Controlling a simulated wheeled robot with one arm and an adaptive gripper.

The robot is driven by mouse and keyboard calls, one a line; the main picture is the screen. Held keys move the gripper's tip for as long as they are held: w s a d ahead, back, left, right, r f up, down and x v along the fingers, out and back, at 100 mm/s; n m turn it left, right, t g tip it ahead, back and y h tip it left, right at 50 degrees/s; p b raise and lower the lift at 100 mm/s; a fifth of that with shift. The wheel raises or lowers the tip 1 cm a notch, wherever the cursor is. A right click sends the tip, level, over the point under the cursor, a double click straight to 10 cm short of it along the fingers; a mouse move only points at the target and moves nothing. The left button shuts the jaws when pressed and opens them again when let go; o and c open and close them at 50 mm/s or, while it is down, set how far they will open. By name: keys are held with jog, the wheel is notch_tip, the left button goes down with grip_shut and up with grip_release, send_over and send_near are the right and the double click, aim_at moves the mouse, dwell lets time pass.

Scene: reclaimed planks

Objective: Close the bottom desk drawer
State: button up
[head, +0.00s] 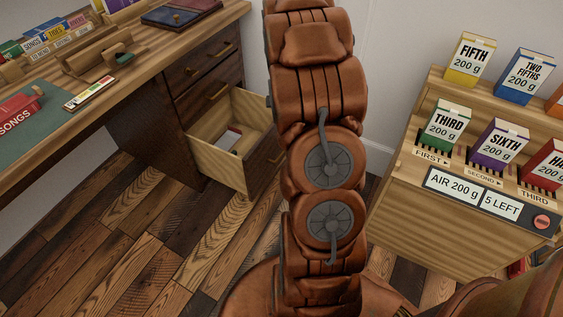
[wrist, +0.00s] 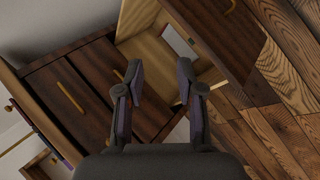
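The bottom desk drawer (head: 205,158) stands pulled out from the dark wooden desk (head: 150,125) in the head view. Its pale inside shows, and its dark front is partly behind my arm. In the wrist view the open drawer (wrist: 148,48) is at the top, with its dark front (wrist: 222,38) to the right. A flat white and red item (wrist: 180,40) lies inside it. My gripper (wrist: 160,76) is open and empty, its two fingers apart and pointing toward the drawer. I cannot tell whether it touches. My arm hides the gripper in the head view.
Two upper drawers with brass handles (head: 221,48) look shut. The desktop holds books, a green mat (head: 50,125) and small wooden racks. At right, a wooden stand (head: 425,225) bears several coloured boxes and a label panel. Bare plank floor (head: 130,230) lies before the desk.

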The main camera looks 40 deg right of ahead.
jog(key=s+d+f+n+t+y+b, duration=0.1)
jog(key=d+f+n+t+b, duration=0.3)
jog(key=f, duration=0.7)
jog(key=s+f+n+t+y+b, duration=0.1)
jog(key=f+t+b, duration=0.1)
jog(key=f+b, duration=0.7)
jog(key=s+d+f+n+t+y+b, duration=0.1)
jog(key=d+f+n+t+b, duration=0.15)
jog(key=f, duration=1.05)
jog(key=shift+t, duration=0.25)
jog(key=shift+r+b+x, duration=0.15)
jog(key=shift+b+x, duration=0.7)
jog(key=shift+x, duration=1.15)
jog(key=shift+r+b+x, duration=0.15)
jog(key=shift+b+x, duration=0.7)
jog(key=shift+x, duration=1.1)
jog(key=shift+w+a, duration=0.1)
jog(key=shift+a, duration=0.05)
jog(key=shift+c, duration=0.4)
grip_shut()
